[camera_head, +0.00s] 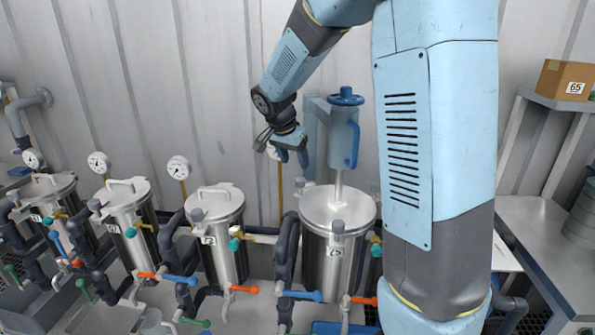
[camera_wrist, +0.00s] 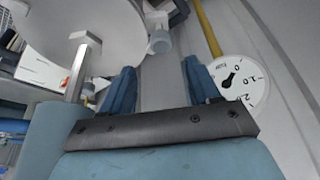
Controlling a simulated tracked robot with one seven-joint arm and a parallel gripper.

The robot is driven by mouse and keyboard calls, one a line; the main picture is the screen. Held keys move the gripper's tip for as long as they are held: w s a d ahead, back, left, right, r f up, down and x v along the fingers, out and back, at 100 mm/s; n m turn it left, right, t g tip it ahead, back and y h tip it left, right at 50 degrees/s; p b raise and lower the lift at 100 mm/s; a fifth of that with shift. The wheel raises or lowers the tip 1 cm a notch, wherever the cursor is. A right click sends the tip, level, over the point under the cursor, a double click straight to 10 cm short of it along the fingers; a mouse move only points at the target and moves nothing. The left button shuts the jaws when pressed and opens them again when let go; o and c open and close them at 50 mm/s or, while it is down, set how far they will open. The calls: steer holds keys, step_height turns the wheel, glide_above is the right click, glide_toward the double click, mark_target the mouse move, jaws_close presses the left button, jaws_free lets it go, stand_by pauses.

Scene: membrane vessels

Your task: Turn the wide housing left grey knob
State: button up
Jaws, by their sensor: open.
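The wide housing (camera_head: 320,262) is the broad steel vessel at right of centre in the head view, with a flat round lid (camera_head: 318,207). A small grey knob (camera_head: 300,183) shows at the lid's back left edge; a grey knob (camera_wrist: 158,44) beside the lid also shows in the wrist view, beyond and between my fingers. Another grey knob (camera_head: 338,227) is at the housing's front. My gripper (camera_head: 293,156) is open and empty, above and behind the lid's left side. Its two blue fingers (camera_wrist: 161,82) point towards the knob, apart from it.
A blue cylinder with a handle (camera_head: 343,137) stands on a post above the lid, right of my gripper. Narrower vessels (camera_head: 222,250) stand left, with gauges (camera_head: 178,168) behind. A gauge (camera_wrist: 240,82) is near my right finger. Coloured valve levers (camera_head: 300,295) jut out in front.

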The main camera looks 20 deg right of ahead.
steer(key=shift+v, duration=2.6)
steer(key=shift+s, duration=0.15)
